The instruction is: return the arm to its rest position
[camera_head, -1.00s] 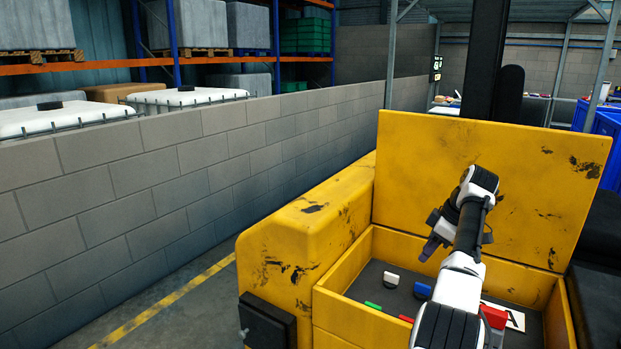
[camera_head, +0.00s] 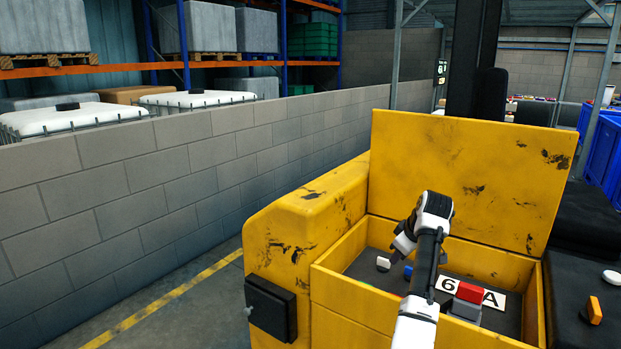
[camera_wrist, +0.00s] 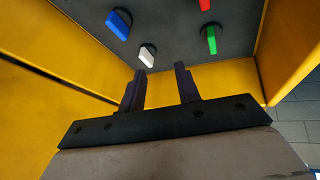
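My white and black arm reaches into the yellow box (camera_head: 375,300) in the head view. My gripper (camera_head: 405,245) is partly hidden by the arm there. In the wrist view my gripper (camera_wrist: 162,72) shows two dark fingers apart with nothing between them. It hangs above the box's dark floor. Beyond the fingertips are a white piece (camera_wrist: 147,56), a blue piece (camera_wrist: 118,25), a green piece (camera_wrist: 211,40) and a red piece (camera_wrist: 205,4). In the head view the white piece (camera_head: 383,264) and the blue piece (camera_head: 408,272) lie left of the arm.
A red and grey block (camera_head: 467,299) sits by a white label card (camera_head: 492,297). A tall yellow panel (camera_head: 470,180) stands behind the box. A grey block wall (camera_head: 180,180) runs along the left. White and orange pieces (camera_head: 594,310) lie on a black surface at right.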

